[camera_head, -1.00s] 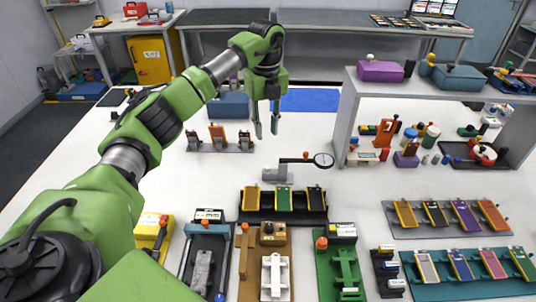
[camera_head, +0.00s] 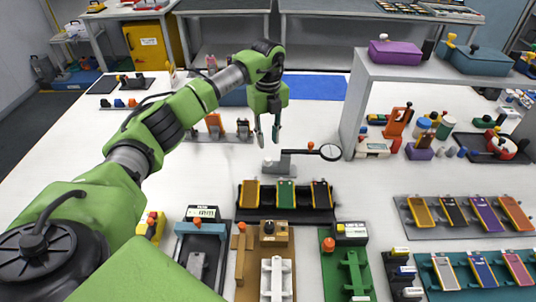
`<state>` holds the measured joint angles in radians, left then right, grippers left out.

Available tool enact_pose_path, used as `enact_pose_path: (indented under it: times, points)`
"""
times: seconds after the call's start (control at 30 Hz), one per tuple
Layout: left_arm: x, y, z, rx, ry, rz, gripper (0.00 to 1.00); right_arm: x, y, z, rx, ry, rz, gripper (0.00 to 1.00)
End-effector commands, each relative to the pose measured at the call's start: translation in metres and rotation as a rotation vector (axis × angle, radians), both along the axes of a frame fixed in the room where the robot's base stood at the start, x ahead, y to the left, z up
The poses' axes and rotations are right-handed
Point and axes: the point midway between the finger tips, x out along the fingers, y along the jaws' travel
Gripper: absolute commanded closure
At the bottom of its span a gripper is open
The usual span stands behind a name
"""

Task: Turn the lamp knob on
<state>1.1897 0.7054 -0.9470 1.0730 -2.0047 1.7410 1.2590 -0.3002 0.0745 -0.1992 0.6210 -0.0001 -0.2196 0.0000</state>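A small stand (camera_head: 278,164) with a grey base, a dark horizontal arm, a small orange-red knob (camera_head: 311,145) and a round dark-rimmed disc (camera_head: 330,152) is on the white table near the middle. It looks like the lamp, but I cannot tell for sure or see whether it is lit. My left gripper (camera_head: 268,141) hangs pointing down just behind and left of the stand. Its two fingers are apart with nothing between them. It appears apart from the knob, which lies to its right. My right gripper is not in view.
A rack of pouch cells (camera_head: 257,216) and several fixtures, among them a green one (camera_head: 353,268), stand in front. A grey raised shelf (camera_head: 378,73) stands to the right, with coloured containers below it. A blue mat (camera_head: 315,88) lies behind.

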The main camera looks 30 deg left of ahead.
Motion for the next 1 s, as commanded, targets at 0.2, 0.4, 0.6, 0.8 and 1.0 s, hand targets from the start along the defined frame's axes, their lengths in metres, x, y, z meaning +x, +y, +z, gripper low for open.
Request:
enact_pose_path:
  times: [0.2,0.4,0.6,0.8,1.0]
  points:
    - [-0.001,-0.001,-0.045,0.0,0.005,0.0,0.75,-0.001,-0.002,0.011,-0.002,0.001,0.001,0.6]
    - [0.0,0.0,-0.072,-0.001,0.003,0.0,0.75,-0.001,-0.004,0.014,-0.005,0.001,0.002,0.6]
    - [0.0,0.0,-0.081,0.0,0.0,0.0,0.75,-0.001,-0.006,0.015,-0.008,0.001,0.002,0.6]
    - [0.0,0.0,-0.082,0.0,0.0,0.0,0.75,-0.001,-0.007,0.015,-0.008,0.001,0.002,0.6]
    - [0.0,0.0,-0.081,0.0,0.0,0.0,1.0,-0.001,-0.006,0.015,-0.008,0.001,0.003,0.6]
